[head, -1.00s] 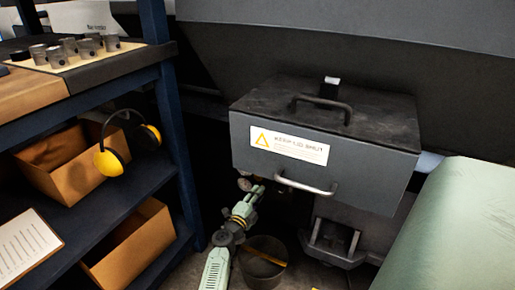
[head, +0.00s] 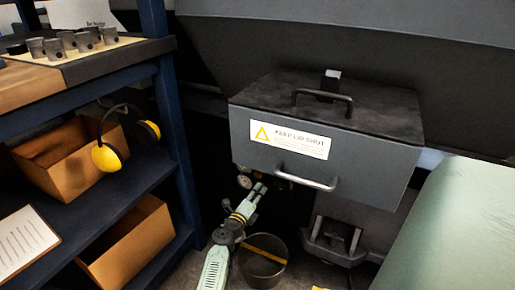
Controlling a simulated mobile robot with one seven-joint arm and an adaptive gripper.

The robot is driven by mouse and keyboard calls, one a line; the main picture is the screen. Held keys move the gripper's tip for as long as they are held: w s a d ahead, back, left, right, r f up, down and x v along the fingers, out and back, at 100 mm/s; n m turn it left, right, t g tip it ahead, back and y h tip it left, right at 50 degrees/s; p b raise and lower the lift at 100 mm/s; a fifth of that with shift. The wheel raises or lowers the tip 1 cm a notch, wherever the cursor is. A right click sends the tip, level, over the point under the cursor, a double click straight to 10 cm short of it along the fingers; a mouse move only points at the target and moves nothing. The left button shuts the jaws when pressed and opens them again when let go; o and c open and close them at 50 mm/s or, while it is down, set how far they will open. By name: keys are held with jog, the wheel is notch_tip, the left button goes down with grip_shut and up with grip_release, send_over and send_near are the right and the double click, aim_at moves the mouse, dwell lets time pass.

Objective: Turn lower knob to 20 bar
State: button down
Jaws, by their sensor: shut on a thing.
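My gripper (head: 259,189) is at the end of my pale green arm, just under the front edge of a grey lidded box. Its fingers are shut on a small dark knob that is mostly hidden in shadow at the fingertips. I cannot make out a second knob or any bar marking in the dark space under the box.
The grey box (head: 240,135) with a warning label and handles overhangs the gripper. A bucket (head: 280,272) with a yellow band stands below right. A blue shelf (head: 178,150) with cartons and yellow earmuffs (head: 106,159) is at left. A pale green surface (head: 465,225) is at right.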

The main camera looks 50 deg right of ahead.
dwell(0.3)
jog(key=c, duration=1.3)
grip_release()
